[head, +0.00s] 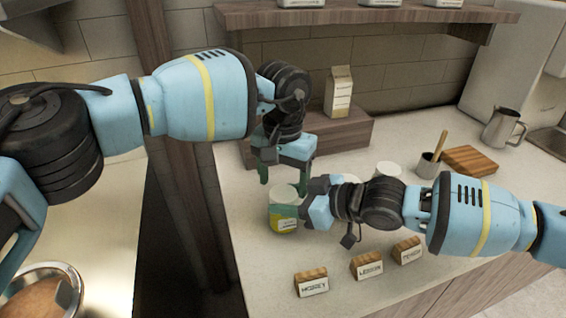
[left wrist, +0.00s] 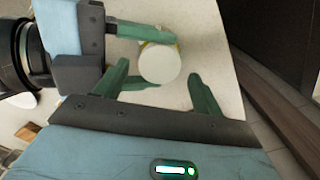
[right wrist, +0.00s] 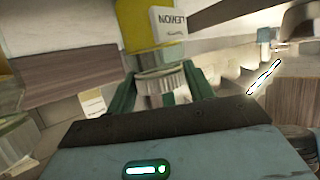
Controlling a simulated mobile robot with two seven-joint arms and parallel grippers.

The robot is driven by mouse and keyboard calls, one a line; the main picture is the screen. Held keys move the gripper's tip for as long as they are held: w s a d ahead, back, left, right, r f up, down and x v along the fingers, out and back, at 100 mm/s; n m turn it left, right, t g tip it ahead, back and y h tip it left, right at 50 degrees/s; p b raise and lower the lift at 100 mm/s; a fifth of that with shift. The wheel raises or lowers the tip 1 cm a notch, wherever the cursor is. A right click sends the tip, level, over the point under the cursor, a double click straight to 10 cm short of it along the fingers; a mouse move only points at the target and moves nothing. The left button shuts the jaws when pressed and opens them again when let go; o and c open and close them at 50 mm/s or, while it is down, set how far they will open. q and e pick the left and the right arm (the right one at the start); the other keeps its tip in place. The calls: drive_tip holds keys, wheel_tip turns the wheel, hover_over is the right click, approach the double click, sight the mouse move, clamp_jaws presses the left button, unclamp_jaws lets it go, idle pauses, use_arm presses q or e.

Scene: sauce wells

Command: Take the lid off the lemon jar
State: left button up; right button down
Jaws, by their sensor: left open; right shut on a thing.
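The lemon jar (head: 283,222) has a yellow body and a white lid (head: 284,193). My right gripper (head: 305,208) comes from the right and is shut on the jar; its fingers flank the jar in the left wrist view. I cannot tell whether the jar touches the counter. My left gripper (head: 284,178) is open and points down over the lid. In the left wrist view the round lid (left wrist: 160,63) lies just beyond its fingertips.
Labelled wooden blocks, HONEY (head: 311,284), LEMON (head: 367,266) and a third (head: 407,251), stand at the counter's front. A white-topped jar (head: 387,170) is behind my right arm. A carton (head: 339,92) stands on a wooden riser (head: 345,132). A metal pitcher (head: 503,127) is at right.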

use_arm(q)
drive_tip(key=shift+f, duration=1.25)
drive_tip(key=shift+c, duration=0.3)
drive_tip(key=c, duration=1)
drive_tip(key=shift+o, duration=0.2)
drive_tip(key=shift+w+a+n, duration=0.1)
drive_tip(key=shift+n, duration=1.7)
drive_tip(key=o, duration=1.1)
drive_tip(key=shift+r, duration=0.1)
